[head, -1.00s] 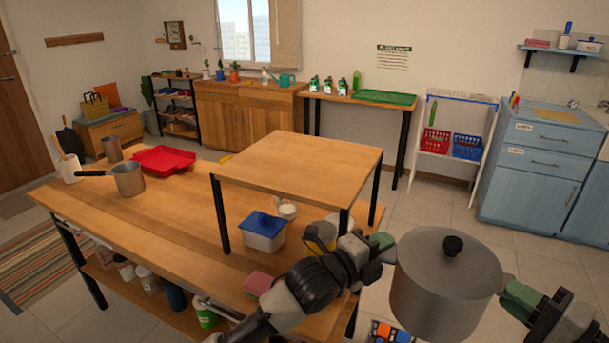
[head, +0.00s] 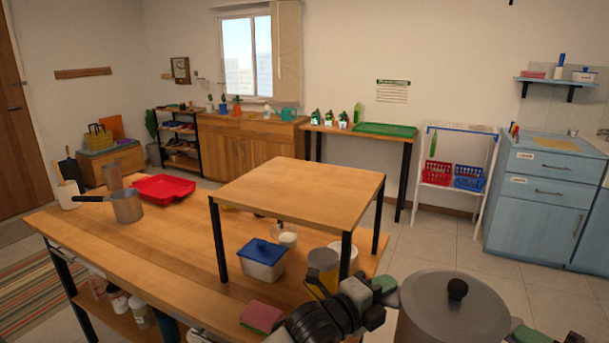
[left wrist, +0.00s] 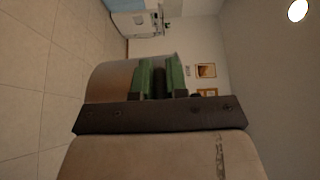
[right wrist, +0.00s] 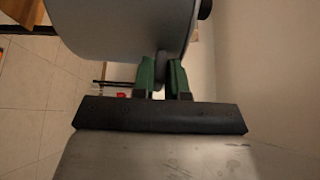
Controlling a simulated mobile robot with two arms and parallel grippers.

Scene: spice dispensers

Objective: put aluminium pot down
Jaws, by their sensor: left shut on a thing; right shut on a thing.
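The aluminium pot (head: 450,312), grey with a lid and a black knob, is at the lower right of the head view, held up between my two grippers. My left gripper (head: 388,288) is at its left side; in the left wrist view its green fingers (left wrist: 160,80) are shut on a dark handle. My right gripper (head: 522,332) is at its right side, partly cut off by the frame edge; in the right wrist view its green fingers (right wrist: 162,76) are shut on the other handle. The pot's lower part is out of the head view.
A wooden table (head: 150,240) holds a raised wooden stand (head: 300,185), whose top is bare. Under and near it are a blue-lidded box (head: 263,255), jars and a sponge (head: 261,316). A saucepan (head: 126,206) and red tray (head: 165,187) are at the table's left.

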